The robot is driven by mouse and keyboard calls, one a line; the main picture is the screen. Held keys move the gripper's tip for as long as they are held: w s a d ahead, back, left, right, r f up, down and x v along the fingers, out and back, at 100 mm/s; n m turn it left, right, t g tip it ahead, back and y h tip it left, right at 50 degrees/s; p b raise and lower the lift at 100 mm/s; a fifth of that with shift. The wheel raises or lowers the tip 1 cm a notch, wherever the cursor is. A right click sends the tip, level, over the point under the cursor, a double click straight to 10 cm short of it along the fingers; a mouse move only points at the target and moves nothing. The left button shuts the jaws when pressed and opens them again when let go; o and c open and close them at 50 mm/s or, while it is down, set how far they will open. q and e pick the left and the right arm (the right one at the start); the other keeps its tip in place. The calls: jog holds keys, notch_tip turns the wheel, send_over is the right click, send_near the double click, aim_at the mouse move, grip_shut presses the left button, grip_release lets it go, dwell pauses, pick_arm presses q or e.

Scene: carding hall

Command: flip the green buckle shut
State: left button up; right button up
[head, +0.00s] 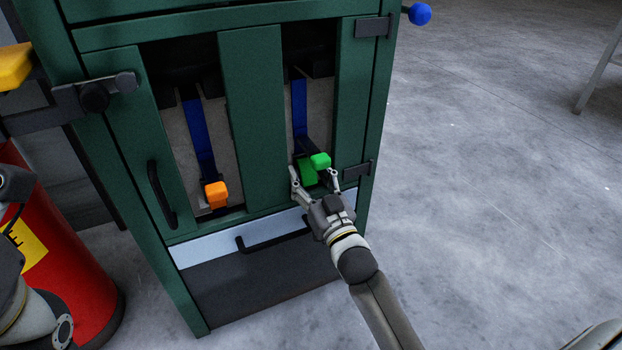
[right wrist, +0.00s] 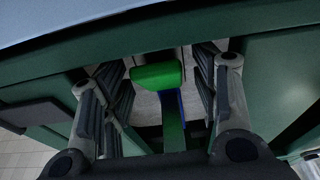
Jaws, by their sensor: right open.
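The green buckle (head: 307,171) hangs at the lower end of a blue strap in the right opening of a dark green cabinet. Its brighter green end (head: 320,160) sticks out towards me. My right gripper (head: 314,176) is open, with one finger on each side of the buckle. In the right wrist view the green end (right wrist: 157,75) shows between the two spread fingers, with the blue strap behind it. Whether a finger touches it I cannot tell. Part of my left arm shows at the left edge; its gripper is out of view.
An orange buckle (head: 215,194) hangs on another blue strap in the left opening. Green posts (head: 254,110) frame the openings. Black handles (head: 162,194) and hinges stick out from the cabinet. A red cylinder (head: 75,265) stands at left.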

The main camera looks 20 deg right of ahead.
jog(key=v, duration=1.2)
